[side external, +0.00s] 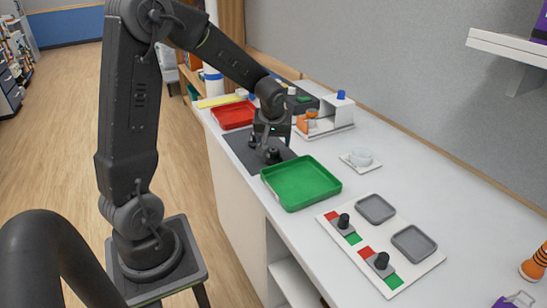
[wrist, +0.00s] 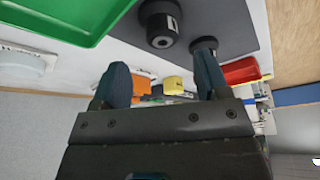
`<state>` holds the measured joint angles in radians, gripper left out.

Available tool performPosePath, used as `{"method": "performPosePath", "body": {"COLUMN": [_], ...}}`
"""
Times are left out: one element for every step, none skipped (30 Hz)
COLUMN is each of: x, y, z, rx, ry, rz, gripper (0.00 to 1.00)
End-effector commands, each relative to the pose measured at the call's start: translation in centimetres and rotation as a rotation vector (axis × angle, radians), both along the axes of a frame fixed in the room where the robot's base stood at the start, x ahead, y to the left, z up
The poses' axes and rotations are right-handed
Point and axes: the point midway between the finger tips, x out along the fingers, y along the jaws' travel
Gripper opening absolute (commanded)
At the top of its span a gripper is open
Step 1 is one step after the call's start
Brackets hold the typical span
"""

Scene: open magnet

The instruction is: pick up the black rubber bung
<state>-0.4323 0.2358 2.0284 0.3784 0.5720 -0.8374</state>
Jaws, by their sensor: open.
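Two short, dark round pieces stand on a dark grey mat (side external: 238,140). In the wrist view the nearer one (wrist: 160,22) is black with a pale mark on its side and a lighter ring at its end. The other piece (wrist: 204,46) is beside the right fingertip and partly hidden by it. I cannot tell for certain which one is the rubber bung. In the side view one piece (side external: 272,156) shows just below my gripper (side external: 263,139). My gripper (wrist: 162,78) is open, with nothing between its fingers.
A green tray (side external: 300,183) lies close in front of the mat, and a red tray (side external: 233,115) behind it. A white stand with orange and blue parts (side external: 325,122) is to the right. A white panel with black knobs (side external: 380,245) lies nearer the camera.

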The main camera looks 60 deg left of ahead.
Motion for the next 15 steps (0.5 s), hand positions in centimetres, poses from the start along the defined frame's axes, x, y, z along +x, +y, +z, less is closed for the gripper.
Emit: {"method": "performPosePath", "body": {"x": [0.1, 0.1, 0.2, 0.2, 0.2, 0.3, 0.3, 0.3, 0.4, 0.5, 0.5, 0.6, 0.8, 0.9, 0.9], "y": [0.2, 0.2, 0.3, 0.3, 0.4, 0.5, 0.7, 0.8, 1.1, 1.2, 1.4, 1.6, 1.8, 1.9, 2.0], "z": [-0.5, -0.7, -0.8, -0.9, -1.1, -1.4, -1.7, -2.1, -2.7, -3.1, -3.6, -4.1, -4.5, -4.8, -5.2], "rx": [-0.001, 0.000, 0.000, 0.000, 0.000, 0.000, -0.001, -0.001, -0.002, -0.002, -0.001, -0.001, -0.001, -0.001, -0.001], "ry": [0.001, 0.000, 0.000, 0.000, 0.000, 0.000, 0.001, 0.002, 0.002, 0.002, 0.002, 0.002, 0.001, 0.001, 0.002], "rz": [0.000, -0.001, -0.001, -0.001, -0.001, 0.000, 0.000, 0.001, 0.001, 0.001, 0.000, -0.001, -0.001, 0.000, 0.000], "gripper": [0.68, 0.68, 0.68, 0.68, 0.68, 0.68, 0.68, 0.68, 0.68, 0.68, 0.68, 0.68, 0.68, 0.68, 0.68]}}
